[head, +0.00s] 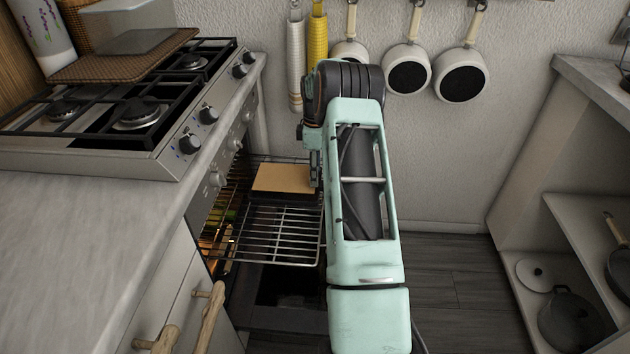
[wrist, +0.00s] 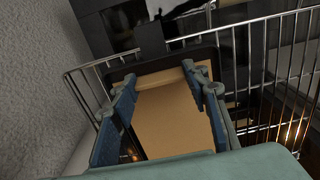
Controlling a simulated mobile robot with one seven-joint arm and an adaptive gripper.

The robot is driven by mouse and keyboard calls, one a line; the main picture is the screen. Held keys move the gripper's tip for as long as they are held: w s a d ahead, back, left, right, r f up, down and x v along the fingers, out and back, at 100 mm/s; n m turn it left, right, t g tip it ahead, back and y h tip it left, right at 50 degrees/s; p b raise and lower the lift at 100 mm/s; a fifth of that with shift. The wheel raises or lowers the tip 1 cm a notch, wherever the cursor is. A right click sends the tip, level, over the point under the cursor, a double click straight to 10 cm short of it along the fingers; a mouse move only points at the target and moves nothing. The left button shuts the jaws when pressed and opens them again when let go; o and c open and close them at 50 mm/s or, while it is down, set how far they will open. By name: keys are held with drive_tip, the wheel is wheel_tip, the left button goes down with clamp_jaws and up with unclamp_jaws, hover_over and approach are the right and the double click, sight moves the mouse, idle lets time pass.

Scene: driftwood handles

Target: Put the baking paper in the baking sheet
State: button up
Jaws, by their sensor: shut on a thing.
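The baking paper (head: 284,178) is a flat tan rectangle over the pulled-out oven rack in the head view. In the wrist view the tan baking paper (wrist: 175,118) lies between my fingers, with a thicker, roll-like tan band at the fingertips. My gripper (wrist: 160,82) is shut on it, one finger at each side. A dark rim, which looks like the baking sheet (wrist: 118,72), shows around and beyond the paper. I cannot tell whether the paper touches the sheet's bottom. In the head view my arm hides the right side.
The wire oven rack (head: 280,235) sticks out of the lit, open oven, its front part bare. The stove (head: 120,100) and counter (head: 70,230) are on the left. A wall with hanging pans (head: 408,75) is behind. A shelf unit (head: 570,215) stands on the right.

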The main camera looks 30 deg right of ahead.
drive_tip(key=shift+f+b, duration=0.3)
drive_tip(key=shift+f, duration=1.35)
drive_tip(key=shift+f, duration=0.2)
drive_tip(key=o, duration=0.8)
wheel_tip(320, 180, up, 12)
drive_tip(key=shift+r+p, duration=0.2)
drive_tip(key=shift+p, duration=1.05)
drive_tip(key=shift+w, duration=0.1)
